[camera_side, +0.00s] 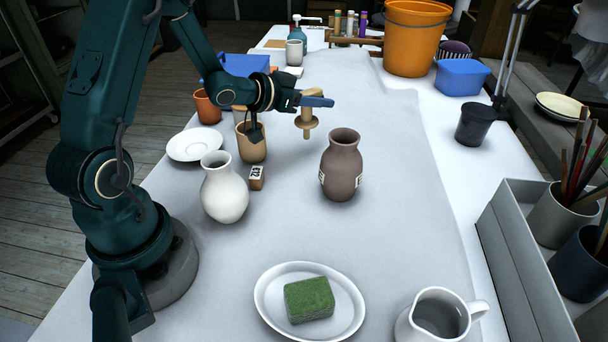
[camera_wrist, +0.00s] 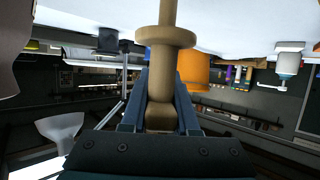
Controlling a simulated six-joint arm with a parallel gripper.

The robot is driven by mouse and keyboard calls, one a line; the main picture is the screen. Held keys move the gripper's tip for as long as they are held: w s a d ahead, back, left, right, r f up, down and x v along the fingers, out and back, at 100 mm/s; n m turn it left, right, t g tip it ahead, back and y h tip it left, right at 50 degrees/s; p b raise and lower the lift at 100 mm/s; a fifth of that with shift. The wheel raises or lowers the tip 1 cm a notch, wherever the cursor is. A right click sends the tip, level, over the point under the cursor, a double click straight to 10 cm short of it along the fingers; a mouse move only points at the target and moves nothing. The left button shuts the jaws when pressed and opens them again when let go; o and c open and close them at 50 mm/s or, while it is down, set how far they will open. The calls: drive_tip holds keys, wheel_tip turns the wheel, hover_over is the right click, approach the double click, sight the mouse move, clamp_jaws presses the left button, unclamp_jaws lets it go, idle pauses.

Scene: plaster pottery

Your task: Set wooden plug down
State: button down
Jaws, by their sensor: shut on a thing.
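My gripper (camera_side: 318,101) is shut on the wooden plug (camera_side: 307,124), a pale turned piece with a round collar and a narrow stem. The plug hangs upright with its stem down, left of and behind the brown vase's mouth in the side view, apart from the vase. It seems to be above the cloth, but its exact height is hard to tell. The wrist view shows the plug (camera_wrist: 165,37) between the two blue fingers. The brown vase (camera_side: 341,168) stands upright; its mouth looks open. Part of it shows at the wrist view's left edge (camera_wrist: 12,48).
A white vase (camera_side: 224,190), a small stamped block (camera_side: 257,178), a tan cup (camera_side: 251,146) and a white saucer (camera_side: 194,145) stand left. A green sponge (camera_side: 309,299) lies on a white dish in front, beside a white jug (camera_side: 438,315). The cloth right of the brown vase is clear.

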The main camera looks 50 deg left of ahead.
drive_tip(key=shift+f, duration=1.5)
drive_tip(key=shift+f, duration=0.15)
drive_tip(key=c, duration=0.7)
unclamp_jaws()
